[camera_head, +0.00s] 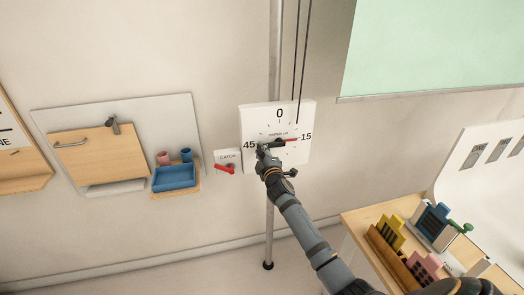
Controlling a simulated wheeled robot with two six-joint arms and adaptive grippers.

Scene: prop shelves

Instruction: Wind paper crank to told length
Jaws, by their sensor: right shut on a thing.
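The white dial plate (306,115) is mounted by a grey pole and carries the numbers 0 at top, 15 at right and 45 at left. Its red pointer (289,140) points right, close to the 15. My right gripper (262,147) is in front of the plate's left part near the 45, shut on what appears to be the crank, which is mostly hidden behind it. A small plate marked CATCH (227,156) with a red lever (225,169) sits just left of the dial. My left gripper is not in view.
The grey pole (269,225) runs down to the floor below the dial. A wooden panel with a blue tray (174,178) is on the wall at left. A table (357,222) with coloured blocks stands at lower right. A pale green sheet (435,45) hangs at upper right.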

